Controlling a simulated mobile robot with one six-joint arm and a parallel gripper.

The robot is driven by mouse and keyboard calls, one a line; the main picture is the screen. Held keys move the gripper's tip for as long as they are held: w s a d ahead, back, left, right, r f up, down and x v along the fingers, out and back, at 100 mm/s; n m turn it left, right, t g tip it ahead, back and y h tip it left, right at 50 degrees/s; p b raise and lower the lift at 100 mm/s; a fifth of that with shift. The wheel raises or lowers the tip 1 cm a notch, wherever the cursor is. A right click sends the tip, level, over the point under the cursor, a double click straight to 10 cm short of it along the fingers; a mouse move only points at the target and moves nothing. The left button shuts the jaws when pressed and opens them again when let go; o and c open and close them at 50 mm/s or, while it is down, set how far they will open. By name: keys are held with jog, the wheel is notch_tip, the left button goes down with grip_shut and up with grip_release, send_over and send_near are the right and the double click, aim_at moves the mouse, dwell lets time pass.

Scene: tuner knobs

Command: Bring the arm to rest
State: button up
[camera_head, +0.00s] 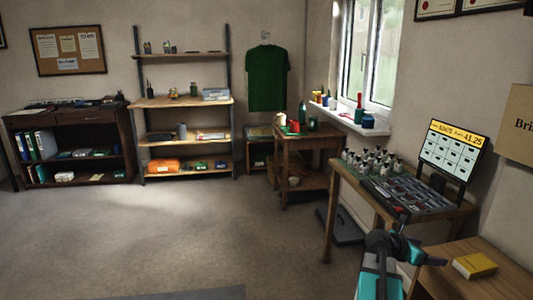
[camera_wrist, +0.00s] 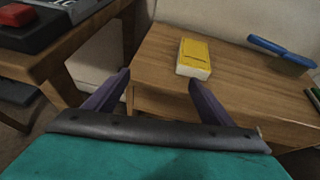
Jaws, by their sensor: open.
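My gripper (camera_wrist: 155,85) is open and empty in the wrist view, its two dark fingers spread apart above the front edge of a low wooden table (camera_wrist: 155,65). In the head view my arm rises at the lower right, and my gripper (camera_head: 425,258) is beside the same low table (camera_head: 450,285). A yellow block, perhaps a book or box (camera_wrist: 194,58), lies on that table beyond the fingers, apart from them. It also shows in the head view (camera_head: 474,265).
A taller wooden table (camera_head: 345,185) with a tray of parts, several small bottles and a screen (camera_head: 452,150) stands close to my arm. A blue-handled item (camera_wrist: 282,50) lies on the low table. Open floor (camera_head: 190,235) is at the left.

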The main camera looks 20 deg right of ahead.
jog(key=w+a+f+n+t+y+p, duration=0.1)
jog(key=w+a+f+n+p, duration=0.15)
jog(key=w+a+f, duration=0.45)
jog(key=w+a+f+n+t+y+p, duration=0.1)
jog(key=w+a+f+p, duration=0.3)
jog(key=a, duration=0.5)
jog(key=a+f+y+p, duration=0.2)
jog(key=a+f, duration=0.3)
jog(key=a, duration=0.4)
jog(key=a+f+y+p, duration=0.1)
jog(key=a+f+p, duration=0.1)
jog(key=a+f, duration=0.5)
jog(key=s+a+f+m+g+y+p, duration=0.2)
jog(key=s+a+f+m+y, duration=0.2)
jog(key=s+a+m, duration=0.6)
jog(key=s+a+f+m+g+y+p, duration=0.3)
jog(key=s+a+m, duration=0.7)
jog(key=a, duration=1.1)
jog(key=shift+s+f+y, duration=0.5)
jog(key=shift+s+f, duration=0.15)
jog(key=shift+s, duration=0.15)
